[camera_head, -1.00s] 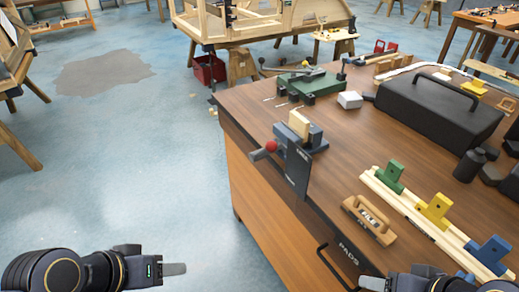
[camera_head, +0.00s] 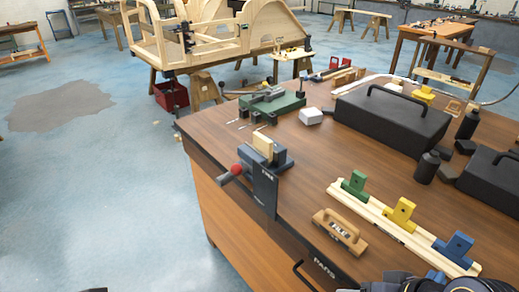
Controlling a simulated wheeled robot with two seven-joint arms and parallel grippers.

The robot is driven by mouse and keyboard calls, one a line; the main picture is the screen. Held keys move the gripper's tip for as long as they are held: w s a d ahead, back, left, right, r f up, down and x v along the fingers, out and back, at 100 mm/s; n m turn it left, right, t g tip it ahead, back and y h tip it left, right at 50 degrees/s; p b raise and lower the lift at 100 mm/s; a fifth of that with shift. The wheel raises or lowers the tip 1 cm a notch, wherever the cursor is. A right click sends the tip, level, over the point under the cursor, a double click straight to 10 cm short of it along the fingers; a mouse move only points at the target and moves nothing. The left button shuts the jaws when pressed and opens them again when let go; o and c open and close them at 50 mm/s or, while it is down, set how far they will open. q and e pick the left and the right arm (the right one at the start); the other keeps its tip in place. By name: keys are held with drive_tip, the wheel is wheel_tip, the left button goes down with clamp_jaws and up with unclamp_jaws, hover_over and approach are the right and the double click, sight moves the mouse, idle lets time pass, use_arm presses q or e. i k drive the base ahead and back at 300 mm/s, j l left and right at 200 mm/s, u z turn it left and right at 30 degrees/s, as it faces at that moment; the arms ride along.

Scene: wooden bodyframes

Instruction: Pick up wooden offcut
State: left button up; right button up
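A small pale wooden block (camera_head: 264,144), which looks like the offcut, stands upright in the jaws of a dark vise (camera_head: 265,190) at the workbench's left edge. The vise has a red-knobbed handle. Only a sliver of what seems to be my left gripper (camera_head: 95,290) shows at the bottom left edge, far from the block. My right gripper (camera_head: 374,287) is at the bottom edge, right of centre, cut off by the frame and apart from the block. Whether either is open or shut cannot be seen.
The workbench (camera_head: 215,145) holds a wooden-handled tool (camera_head: 340,232), a pale rail (camera_head: 385,222) with green, yellow and blue blocks, a black case (camera_head: 392,120), dark bottles (camera_head: 427,167) and a green tool (camera_head: 272,103). The blue floor at left is clear.

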sight(264, 144)
drive_tip(key=u, duration=9.55)
drive_tip(key=k+j+u, duration=0.25)
drive_tip(key=j, duration=0.35)
drive_tip(key=j+u, duration=0.25)
drive_tip(key=j, duration=0.35)
